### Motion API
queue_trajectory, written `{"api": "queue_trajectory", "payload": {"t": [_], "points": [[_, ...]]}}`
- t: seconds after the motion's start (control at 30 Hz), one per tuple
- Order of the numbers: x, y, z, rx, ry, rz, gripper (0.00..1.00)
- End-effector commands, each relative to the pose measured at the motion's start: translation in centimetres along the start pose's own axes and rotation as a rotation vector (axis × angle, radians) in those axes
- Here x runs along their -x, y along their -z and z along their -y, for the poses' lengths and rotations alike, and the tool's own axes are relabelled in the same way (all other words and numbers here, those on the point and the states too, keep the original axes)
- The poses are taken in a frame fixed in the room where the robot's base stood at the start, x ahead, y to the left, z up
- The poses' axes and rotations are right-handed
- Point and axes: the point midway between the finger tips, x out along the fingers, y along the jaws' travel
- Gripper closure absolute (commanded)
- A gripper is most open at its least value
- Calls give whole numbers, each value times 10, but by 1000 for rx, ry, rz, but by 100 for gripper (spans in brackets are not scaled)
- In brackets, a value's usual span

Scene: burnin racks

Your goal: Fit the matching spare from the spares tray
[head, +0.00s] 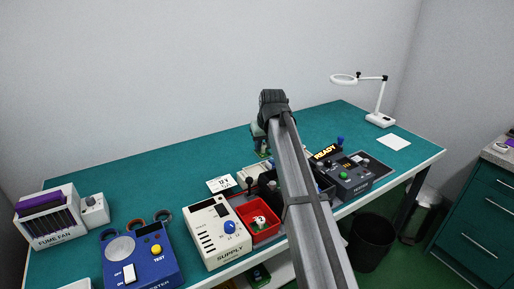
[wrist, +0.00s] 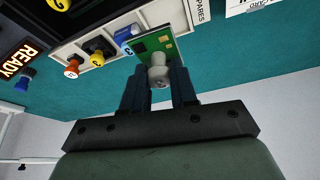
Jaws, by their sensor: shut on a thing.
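My gripper (wrist: 159,78) is shut on the pale grey knob of a green circuit card (wrist: 150,44) in the wrist view. The card is over or beside the white spares tray (wrist: 107,38); I cannot tell whether it touches the tray. Yellow, orange and blue spares with round knobs sit in the tray. In the head view my gripper (head: 263,148) is over the pale spares tray (head: 247,175), and my arm hides much of that area. The dark unit with knobs (head: 352,176) stands right of my arm, beside a lit READY sign (head: 326,152).
The red bin (head: 264,237) holds a small item. The white SUPPLY unit (head: 218,236), blue tester (head: 142,263) and FUME FAN rack (head: 48,219) stand to the left. A small 12 V card (head: 221,184) stands behind them. A magnifier lamp (head: 379,118) is far right. The back of the bench is clear.

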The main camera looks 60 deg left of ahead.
Motion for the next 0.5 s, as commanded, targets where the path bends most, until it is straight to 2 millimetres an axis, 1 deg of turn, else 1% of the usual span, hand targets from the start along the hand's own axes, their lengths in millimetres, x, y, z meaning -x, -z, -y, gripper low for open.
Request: {"api": "queue_trajectory", "payload": {"t": [0.03,0.2,0.33,0.5], "points": [[6,-17,-7,3,-2,0,100],[18,-51,-26,17,-6,-1,100],[24,-66,-34,26,-8,-2,100],[21,-72,-38,30,-8,-1,100]]}}
